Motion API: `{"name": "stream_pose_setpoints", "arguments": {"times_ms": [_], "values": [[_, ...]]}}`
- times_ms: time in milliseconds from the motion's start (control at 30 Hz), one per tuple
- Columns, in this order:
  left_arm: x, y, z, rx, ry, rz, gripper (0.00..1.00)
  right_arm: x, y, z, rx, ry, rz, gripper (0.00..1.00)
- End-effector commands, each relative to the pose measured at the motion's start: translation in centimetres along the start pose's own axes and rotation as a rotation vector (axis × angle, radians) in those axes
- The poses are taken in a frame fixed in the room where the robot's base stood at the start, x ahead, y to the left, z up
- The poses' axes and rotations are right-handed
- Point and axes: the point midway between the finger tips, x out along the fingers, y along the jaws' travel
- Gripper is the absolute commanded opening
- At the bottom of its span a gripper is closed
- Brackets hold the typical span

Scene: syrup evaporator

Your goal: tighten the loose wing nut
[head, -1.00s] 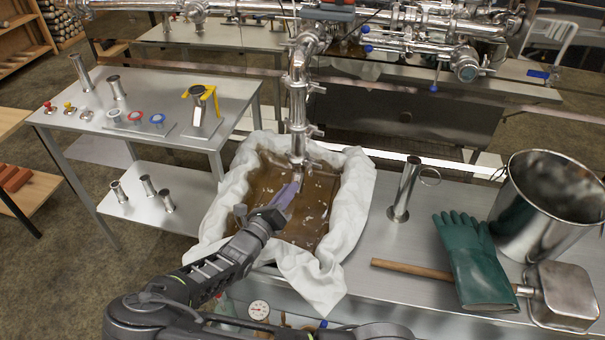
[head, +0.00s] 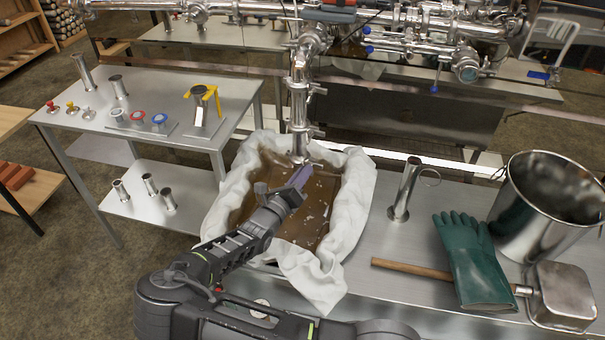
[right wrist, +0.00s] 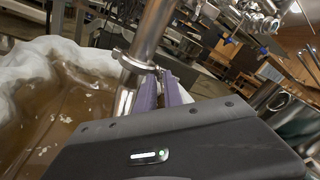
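A steel pipe (head: 299,100) runs down to the cloth-lined pan, with clamps along it. The lowest clamp (head: 303,161) sits just above the brown liquid; it shows in the right wrist view as a ring (right wrist: 131,62) around the pipe. The wing nut itself is too small or hidden to make out clearly. My right gripper (head: 302,174), with purple fingers, is close beside this clamp. In the right wrist view its fingers (right wrist: 161,82) are a little apart, their tips by the clamp's right side. Contact cannot be told. My left gripper is not in view.
The pan's white cloth (head: 352,190) surrounds the liquid under my right arm. A side table (head: 160,85) at left holds small fittings.

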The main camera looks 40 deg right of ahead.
Motion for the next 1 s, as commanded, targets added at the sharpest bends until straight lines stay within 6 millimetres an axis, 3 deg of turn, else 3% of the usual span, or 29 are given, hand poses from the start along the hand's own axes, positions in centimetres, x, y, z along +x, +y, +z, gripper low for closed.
{"name": "stream_pose_setpoints", "arguments": {"times_ms": [133,1000], "values": [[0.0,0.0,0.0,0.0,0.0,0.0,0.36,-0.02,0.0,0.0,0.0,0.0,0.0,0.0],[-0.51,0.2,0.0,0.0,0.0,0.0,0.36,-0.05,-0.08,0.09,0.08,0.0,0.001,0.0]]}}
